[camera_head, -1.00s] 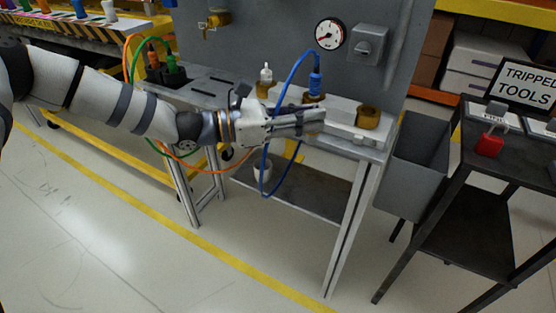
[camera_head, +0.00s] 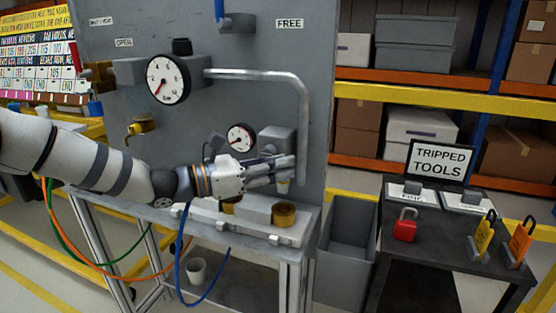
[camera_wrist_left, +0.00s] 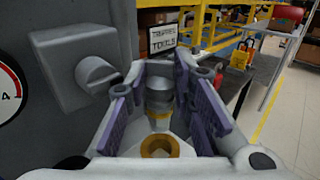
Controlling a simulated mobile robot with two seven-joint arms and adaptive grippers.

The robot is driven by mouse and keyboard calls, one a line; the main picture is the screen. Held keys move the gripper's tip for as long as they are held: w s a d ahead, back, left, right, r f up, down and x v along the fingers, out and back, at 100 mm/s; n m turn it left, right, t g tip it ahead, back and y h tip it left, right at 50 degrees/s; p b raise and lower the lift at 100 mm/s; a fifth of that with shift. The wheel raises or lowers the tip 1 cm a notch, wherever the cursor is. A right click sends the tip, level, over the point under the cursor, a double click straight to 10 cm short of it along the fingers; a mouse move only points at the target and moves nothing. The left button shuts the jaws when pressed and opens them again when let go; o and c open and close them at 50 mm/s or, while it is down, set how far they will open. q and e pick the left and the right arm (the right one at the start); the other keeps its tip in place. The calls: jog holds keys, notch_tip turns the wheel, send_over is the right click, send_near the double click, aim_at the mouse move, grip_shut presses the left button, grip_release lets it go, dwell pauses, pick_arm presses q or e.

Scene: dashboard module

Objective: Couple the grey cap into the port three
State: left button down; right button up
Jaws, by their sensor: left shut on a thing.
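My left gripper (camera_head: 284,172) is shut on the grey cap, whose pale lower end (camera_head: 283,187) shows below the fingers in the head view. In the left wrist view the grey cap (camera_wrist_left: 158,92) sits upright between the purple-padded fingers (camera_wrist_left: 165,105), with a yellowish band at its lower end. The rightmost brass port (camera_head: 284,214) is on the white module block (camera_head: 257,209), below the held cap and apart from it. This brass port also shows in the left wrist view (camera_wrist_left: 160,147), open at the top. Another brass port (camera_head: 231,205) is partly hidden behind my gripper.
A grey panel (camera_head: 110,50) with a large gauge (camera_head: 168,79), a small gauge (camera_head: 240,138) and a grey box (camera_head: 277,140) stands close behind my gripper. A blue hose (camera_head: 181,262) hangs in front of the bench. A grey bin (camera_head: 346,250) and a dark tool table (camera_head: 440,240) stand at the right.

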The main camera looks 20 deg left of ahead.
aim_at(278, 192)
pick_arm(q)
jog(key=shift+f+b, duration=1.1)
jog(key=shift+f, duration=1.95)
pick_arm(e)
jog(key=shift+s+f+g, duration=0.5)
jog(key=shift+s+f, duration=0.7)
jog(key=shift+f, duration=0.15)
pick_arm(q)
jog(key=shift+f+b, duration=0.3)
jog(key=shift+f, duration=0.45)
pick_arm(e)
jog(key=shift+s+f, duration=0.3)
jog(key=shift+f, duration=0.05)
pick_arm(q)
jog(key=c, duration=1.3)
grip_release()
